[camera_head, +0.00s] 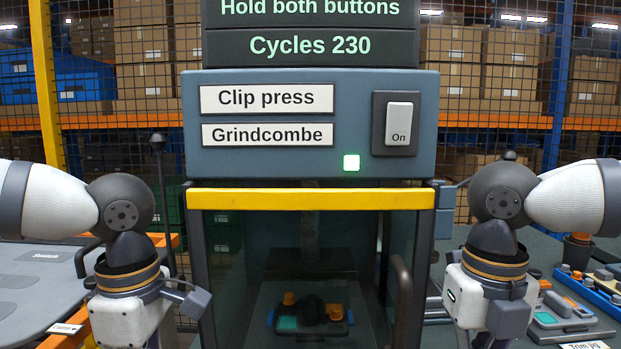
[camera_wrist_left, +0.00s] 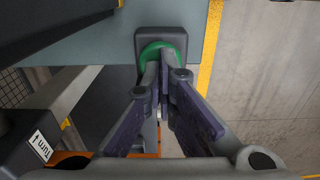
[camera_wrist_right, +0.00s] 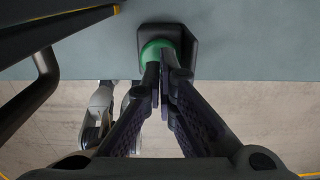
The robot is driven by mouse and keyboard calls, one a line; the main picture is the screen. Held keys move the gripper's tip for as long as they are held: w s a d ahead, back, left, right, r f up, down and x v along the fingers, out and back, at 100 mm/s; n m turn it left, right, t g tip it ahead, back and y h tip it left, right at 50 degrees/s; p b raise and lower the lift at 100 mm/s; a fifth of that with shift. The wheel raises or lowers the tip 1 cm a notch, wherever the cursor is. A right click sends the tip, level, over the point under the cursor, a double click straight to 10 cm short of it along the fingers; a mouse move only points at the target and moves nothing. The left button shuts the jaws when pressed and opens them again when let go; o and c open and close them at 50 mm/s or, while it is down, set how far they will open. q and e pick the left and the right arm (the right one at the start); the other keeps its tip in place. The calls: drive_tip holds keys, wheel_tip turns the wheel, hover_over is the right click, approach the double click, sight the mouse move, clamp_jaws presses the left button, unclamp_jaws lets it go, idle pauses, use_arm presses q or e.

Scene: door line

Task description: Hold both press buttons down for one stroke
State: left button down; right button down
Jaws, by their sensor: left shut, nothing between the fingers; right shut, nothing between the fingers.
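The clip press (camera_head: 310,125) stands ahead, its display (camera_head: 310,46) reading "Hold both buttons" and "Cycles 230". Its switch (camera_head: 399,124) reads "On" and a small green lamp (camera_head: 351,162) is lit. The left green press button (camera_wrist_left: 148,50) sits in a dark housing; the shut fingertips of my left gripper (camera_wrist_left: 166,58) are at it and partly cover it. The right green press button (camera_wrist_right: 150,50) is likewise partly covered by my shut right gripper (camera_wrist_right: 165,68). Whether either button is pushed in, I cannot tell. The head view hides both buttons and fingertips.
A clear guard with a yellow top bar (camera_head: 310,198) fronts the press; a dark part in a fixture (camera_head: 310,312) shows behind it. A grey table (camera_head: 30,280) is at left. Trays and a blue rack (camera_head: 590,290) lie on the right bench. Mesh and shelves stand behind.

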use_arm(q)
drive_tip(key=shift+f, duration=0.8)
use_arm(e)
drive_tip(key=shift+f, duration=1.45)
idle(0.4)
drive_tip(key=shift+r, duration=3.55)
use_arm(q)
drive_tip(key=shift+r, duration=3.55)
